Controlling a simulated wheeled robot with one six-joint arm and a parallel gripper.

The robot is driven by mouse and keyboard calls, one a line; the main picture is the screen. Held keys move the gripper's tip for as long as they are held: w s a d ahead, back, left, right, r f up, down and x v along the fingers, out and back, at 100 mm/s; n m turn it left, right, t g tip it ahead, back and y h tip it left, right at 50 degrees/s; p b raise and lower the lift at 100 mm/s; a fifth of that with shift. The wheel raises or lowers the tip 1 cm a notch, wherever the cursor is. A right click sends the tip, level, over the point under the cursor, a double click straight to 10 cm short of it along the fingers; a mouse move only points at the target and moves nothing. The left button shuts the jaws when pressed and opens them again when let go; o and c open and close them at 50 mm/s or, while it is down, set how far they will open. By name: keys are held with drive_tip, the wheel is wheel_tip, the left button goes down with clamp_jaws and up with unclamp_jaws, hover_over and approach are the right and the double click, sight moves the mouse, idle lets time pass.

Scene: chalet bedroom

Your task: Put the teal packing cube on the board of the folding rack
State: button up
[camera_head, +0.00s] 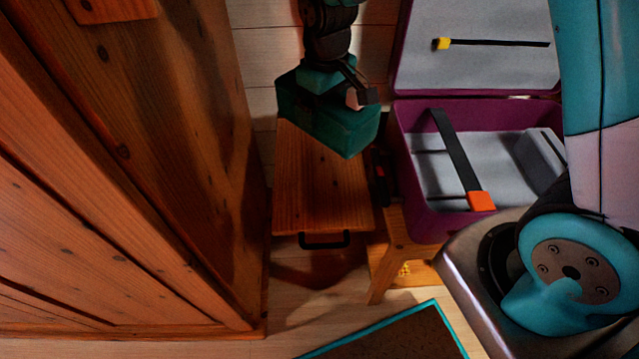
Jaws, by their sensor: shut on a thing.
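The teal packing cube (318,123) is at the top centre of the head view, below my gripper (343,88). My gripper is shut on the cube's top, and its dark fingers hide part of it. The wooden board (318,195) of the folding rack has a black handle at its near edge. The cube overlaps the far end of the board in the picture. I cannot tell whether it touches the board or hangs just above it. The near part of the board is bare.
A tall wooden wardrobe (130,140) stands close on the left. An open purple suitcase (425,215) sits on a wooden stand (397,245) at the right, with a dark strap and orange buckle (481,201). A teal-edged rug (400,335) lies on the floor in front.

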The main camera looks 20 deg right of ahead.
drive_tip(key=shift+a+f+b, duration=0.35)
drive_tip(key=shift+f+b, duration=0.25)
drive_tip(key=shift+f, duration=0.5)
drive_tip(key=b, duration=0.5)
hover_over(321, 193)
wheel_tip(321, 193, down, 19)
drive_tip(key=shift+f, duration=0.1)
